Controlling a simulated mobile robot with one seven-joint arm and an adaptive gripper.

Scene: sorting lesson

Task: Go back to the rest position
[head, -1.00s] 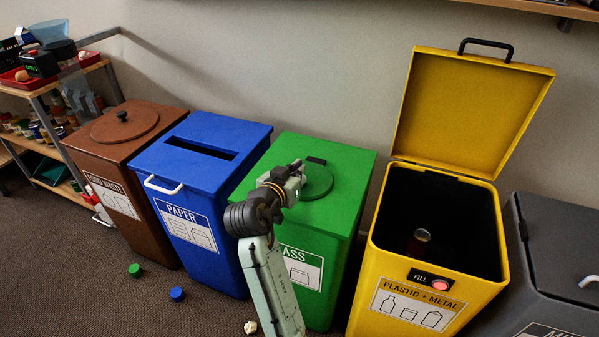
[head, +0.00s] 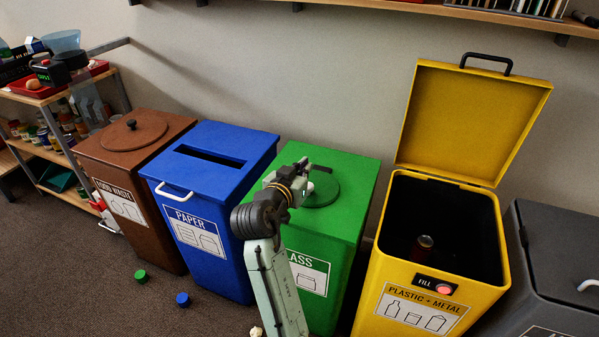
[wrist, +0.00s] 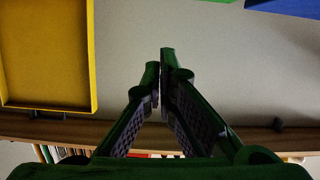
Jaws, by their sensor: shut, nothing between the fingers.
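My gripper (head: 304,166) is in front of the green glass bin (head: 350,170) in the head view, with my arm folded up below it. In the wrist view my gripper (wrist: 160,75) has its two fingers together, with nothing between them. The wrist view looks toward the wall, with the yellow lid at its left edge.
The yellow plastic and metal bin (head: 377,265) stands open at right, a dark can (head: 424,243) inside. Blue paper (head: 230,190), brown food waste (head: 100,160) and grey (head: 560,240) bins line the wall. Green (head: 141,276) and blue (head: 183,299) caps lie on the floor.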

